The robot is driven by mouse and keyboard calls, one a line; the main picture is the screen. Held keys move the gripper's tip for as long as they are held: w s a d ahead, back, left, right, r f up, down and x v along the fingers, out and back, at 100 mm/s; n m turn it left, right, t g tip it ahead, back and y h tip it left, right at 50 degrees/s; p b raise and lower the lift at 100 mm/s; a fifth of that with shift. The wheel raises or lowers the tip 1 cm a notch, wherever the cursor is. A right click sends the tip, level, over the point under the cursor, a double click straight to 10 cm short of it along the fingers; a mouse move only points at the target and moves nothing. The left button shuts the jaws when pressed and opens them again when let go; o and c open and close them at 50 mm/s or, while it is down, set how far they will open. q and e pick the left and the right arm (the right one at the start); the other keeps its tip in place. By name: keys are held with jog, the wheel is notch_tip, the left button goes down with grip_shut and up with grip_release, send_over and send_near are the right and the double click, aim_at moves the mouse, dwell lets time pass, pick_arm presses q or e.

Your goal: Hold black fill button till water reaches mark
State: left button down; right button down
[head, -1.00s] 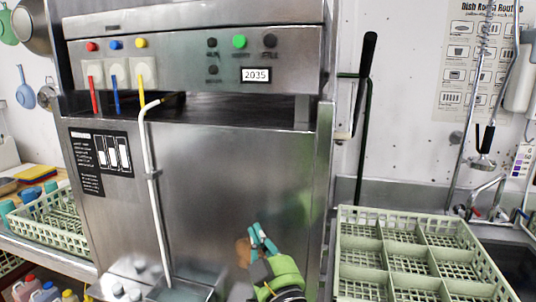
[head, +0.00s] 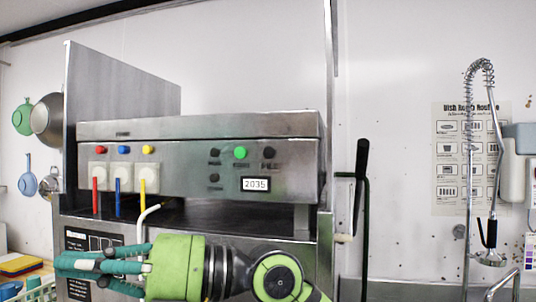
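The steel machine's control panel (head: 200,165) spans the middle of the head view. A black button (head: 270,153) at the right of its top row has a small label that looks like FILL. Two more black buttons, upper (head: 215,153) and lower (head: 214,178), sit left of it. My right gripper (head: 62,265) is below the panel, pointing left, away from the buttons. Its teal fingers come together at the tips, and no held object shows. A black level chart (head: 76,242) is partly hidden behind it. The water and its mark are not visible. My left gripper is not in view.
A green button (head: 240,153) sits between the upper black buttons, above a display reading 2035 (head: 256,184). Red (head: 95,195), blue (head: 117,198) and yellow (head: 142,190) levers hang at left. A white hose (head: 148,212) rises behind my arm. A spray tap (head: 490,250) stands right.

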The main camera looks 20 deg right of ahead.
aim_at(268, 151)
jog(key=w+d+r+m+t+h, duration=0.4)
jog(key=w+d+t+h, duration=0.25)
jog(key=h, duration=0.25)
jog(key=s+d+r+m+t+h, duration=0.1)
jog(key=d+r+m+t+h, duration=0.4)
jog(key=d, duration=0.9)
notch_tip(268, 151, up, 4)
jog(key=m+h, duration=0.2)
jog(key=h, duration=0.1)
jog(key=shift+d+f+m+h, duration=0.2)
jog(key=shift+d+m+h, duration=0.05)
jog(key=shift+m+h, duration=0.05)
jog(key=w+d+p, duration=0.1)
jog(key=w, duration=0.1)
jog(key=w+d+p, duration=0.1)
jog(key=w, duration=0.1)
jog(key=w+d+p, duration=0.1)
jog(key=w+d, duration=0.1)
jog(key=shift+d+p, duration=0.1)
jog(key=shift+p, duration=0.2)
jog(key=shift+w+d, duration=0.35)
jog(key=shift+w, duration=0.25)
jog(key=shift+w, duration=0.1)
